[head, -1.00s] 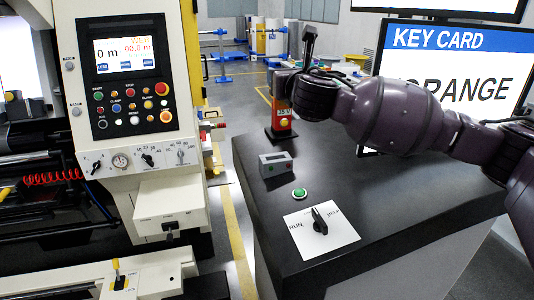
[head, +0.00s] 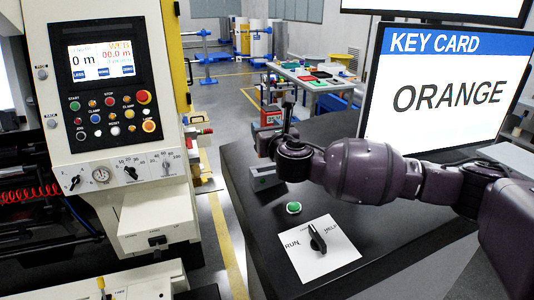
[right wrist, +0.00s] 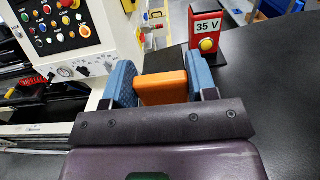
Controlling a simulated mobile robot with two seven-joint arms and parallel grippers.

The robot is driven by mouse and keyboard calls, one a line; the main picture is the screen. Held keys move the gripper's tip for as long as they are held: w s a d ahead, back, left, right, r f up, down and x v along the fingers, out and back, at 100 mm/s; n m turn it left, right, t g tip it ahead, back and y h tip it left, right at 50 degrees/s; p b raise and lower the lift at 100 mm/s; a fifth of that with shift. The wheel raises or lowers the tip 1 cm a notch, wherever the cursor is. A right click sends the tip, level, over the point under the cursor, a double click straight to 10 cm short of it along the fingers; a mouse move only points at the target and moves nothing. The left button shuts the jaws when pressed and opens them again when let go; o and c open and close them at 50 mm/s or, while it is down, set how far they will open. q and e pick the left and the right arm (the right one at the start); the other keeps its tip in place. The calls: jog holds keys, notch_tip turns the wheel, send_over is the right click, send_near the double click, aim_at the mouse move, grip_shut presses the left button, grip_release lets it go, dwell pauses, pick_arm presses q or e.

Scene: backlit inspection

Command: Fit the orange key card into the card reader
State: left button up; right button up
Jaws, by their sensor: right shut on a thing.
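My right gripper (right wrist: 161,78) is shut on the orange key card (right wrist: 163,92), which sits between its blue fingers in the right wrist view. In the head view my right gripper (head: 270,147) is over the left part of the dark console, just above a small grey box (head: 265,182) that looks like the card reader. The gripper hides part of this box, and the card cannot be made out there. I cannot tell whether card and box touch. The box does not show in the right wrist view. My left gripper is not in view.
A red 35 V box (right wrist: 206,28) with a yellow button stands beyond the gripper. A green button (head: 293,208) and a switch plate (head: 335,258) are nearer on the console (head: 255,225). A screen (head: 450,95) reading KEY CARD ORANGE stands right. A machine panel (head: 110,90) is left.

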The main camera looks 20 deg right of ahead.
jog(key=shift+f, duration=3.6)
jog(key=shift+f, duration=0.1)
jog(key=o, duration=0.9)
jog(key=shift+s, duration=0.25)
jog(key=s, duration=0.5)
jog(key=s+b, duration=0.1)
jog(key=s, duration=0.5)
jog(key=shift+s+d+b, duration=0.2)
jog(key=shift+s+b, duration=0.05)
jog(key=shift+b, duration=0.05)
